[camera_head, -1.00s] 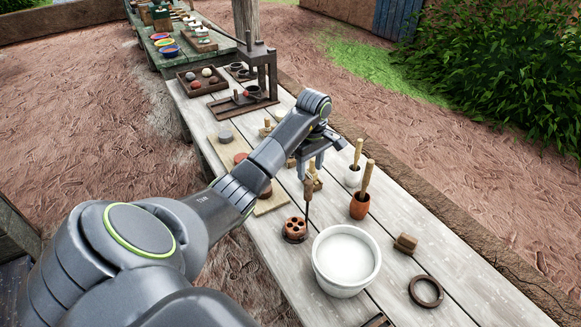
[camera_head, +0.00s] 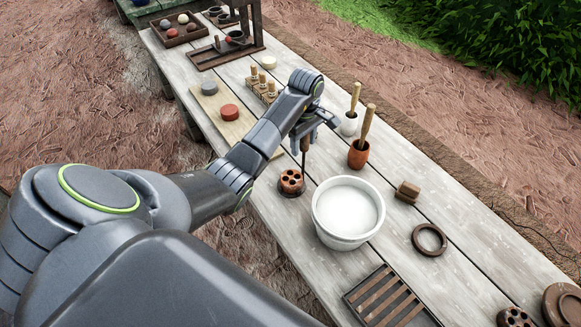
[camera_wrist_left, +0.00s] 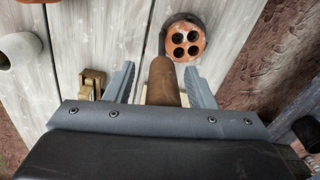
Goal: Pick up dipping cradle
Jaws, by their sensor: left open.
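The dipping cradle shows as a round terracotta holder with several holes (camera_head: 291,181) on the table, with an upright wooden handle (camera_head: 305,144) on a thin rod beside it. In the left wrist view the holed holder (camera_wrist_left: 185,38) lies beyond the fingers, and the brown handle (camera_wrist_left: 163,82) stands between them. My left gripper (camera_head: 306,136) is open at the handle's height, its fingers (camera_wrist_left: 162,84) on either side with gaps showing. My forearm and gripper hide part of the handle. My right gripper is not in view.
A white bucket of pale liquid (camera_head: 348,212) stands close to the holder. A terracotta pot (camera_head: 358,154) and a white pot (camera_head: 349,124) hold wooden-handled tools. A slatted rack (camera_head: 388,300), dark ring (camera_head: 429,239) and brown block (camera_head: 407,192) lie to the right. Small stamps (camera_head: 262,84) stand behind my gripper.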

